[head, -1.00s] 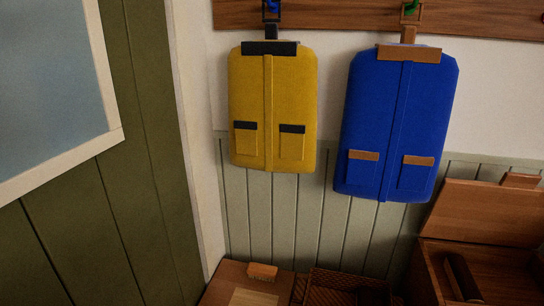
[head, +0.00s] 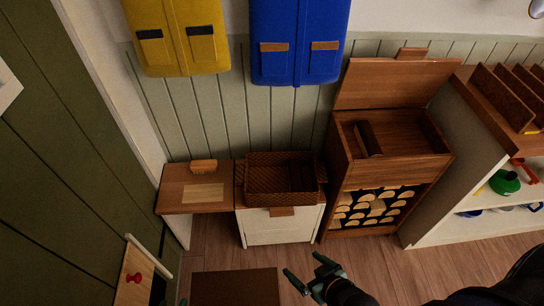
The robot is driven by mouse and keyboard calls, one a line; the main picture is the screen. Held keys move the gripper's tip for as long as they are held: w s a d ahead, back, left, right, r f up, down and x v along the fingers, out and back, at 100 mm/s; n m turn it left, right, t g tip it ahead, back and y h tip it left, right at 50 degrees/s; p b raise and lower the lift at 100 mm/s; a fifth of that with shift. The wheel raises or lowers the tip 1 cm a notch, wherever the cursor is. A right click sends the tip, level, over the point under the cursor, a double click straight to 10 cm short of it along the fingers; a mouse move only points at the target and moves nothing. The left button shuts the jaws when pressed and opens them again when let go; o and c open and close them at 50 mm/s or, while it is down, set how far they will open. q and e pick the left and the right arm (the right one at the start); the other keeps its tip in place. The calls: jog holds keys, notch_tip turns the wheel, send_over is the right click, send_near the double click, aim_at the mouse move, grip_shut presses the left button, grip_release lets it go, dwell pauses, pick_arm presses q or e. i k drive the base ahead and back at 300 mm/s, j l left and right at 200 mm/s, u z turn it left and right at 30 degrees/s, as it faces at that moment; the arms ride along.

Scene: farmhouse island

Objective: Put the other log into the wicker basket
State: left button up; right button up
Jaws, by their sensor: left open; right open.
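A dark brown log (head: 369,139) lies in the open top compartment of the wooden chest (head: 389,173), toward its left side. The wicker basket (head: 264,172) stands left of the chest on a low white cabinet. A dark log-like piece (head: 306,177) lies in the basket's right part. My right gripper (head: 308,268) is open and empty, low in the picture in front of the cabinet and chest, apart from the logs and basket.
The chest's lid (head: 392,83) is raised; cut logs (head: 372,208) fill its lower opening. A wooden bench (head: 178,193) with a brush (head: 204,166) stands left of the cabinet (head: 275,229). White shelving (head: 440,200) stands at right. A brown mat (head: 235,287) lies on the wooden floor.

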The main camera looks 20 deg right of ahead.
aim_at(368, 144)
jog(key=z, duration=1.4)
